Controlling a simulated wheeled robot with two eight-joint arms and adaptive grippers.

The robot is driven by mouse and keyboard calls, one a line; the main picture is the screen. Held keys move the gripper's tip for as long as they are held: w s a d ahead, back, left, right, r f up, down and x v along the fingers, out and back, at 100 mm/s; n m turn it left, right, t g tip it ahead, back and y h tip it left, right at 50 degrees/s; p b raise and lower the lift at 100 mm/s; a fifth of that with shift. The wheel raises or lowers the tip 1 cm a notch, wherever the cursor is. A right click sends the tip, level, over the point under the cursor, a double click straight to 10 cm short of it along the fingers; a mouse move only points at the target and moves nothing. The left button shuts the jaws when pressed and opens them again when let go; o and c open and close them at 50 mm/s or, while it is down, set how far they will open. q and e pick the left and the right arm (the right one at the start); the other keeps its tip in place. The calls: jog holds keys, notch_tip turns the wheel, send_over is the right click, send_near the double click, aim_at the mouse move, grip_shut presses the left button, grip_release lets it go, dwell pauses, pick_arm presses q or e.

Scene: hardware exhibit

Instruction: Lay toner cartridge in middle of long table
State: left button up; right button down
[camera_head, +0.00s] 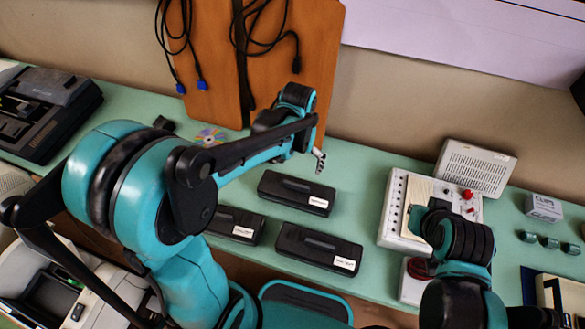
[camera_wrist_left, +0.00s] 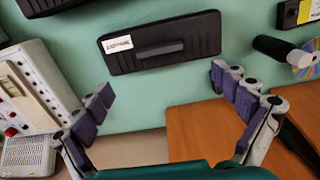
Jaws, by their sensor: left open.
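Three black toner cartridges with white labels lie on the green long table (camera_head: 150,112): one at the back (camera_head: 290,203), one at front left (camera_head: 228,216) and one at front right (camera_head: 300,254). My left gripper (camera_head: 319,160) is just behind the back cartridge in the head view. In the left wrist view its fingers (camera_wrist_left: 160,84) are spread and empty, with one cartridge (camera_wrist_left: 190,52) beyond them, lying flat and apart from them. Part of another cartridge (camera_wrist_left: 50,5) shows at the top left. My right arm enters at lower right in the head view; its fingers do not show.
A white control box (camera_head: 397,208) with a red button and a grey vented box (camera_head: 476,167) stand right of the cartridges. A wooden board (camera_head: 335,50) with hanging cables rises behind. A disc (camera_head: 208,136) and a black machine (camera_head: 45,105) are on the left.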

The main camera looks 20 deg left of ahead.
pick_arm(q)
jog(key=s+a+r+t, duration=0.4)
jog(key=s+r+t, duration=0.3)
jog(key=s, duration=0.3)
jog(key=shift+a+r, duration=0.35)
jog(key=shift+r, duration=0.55)
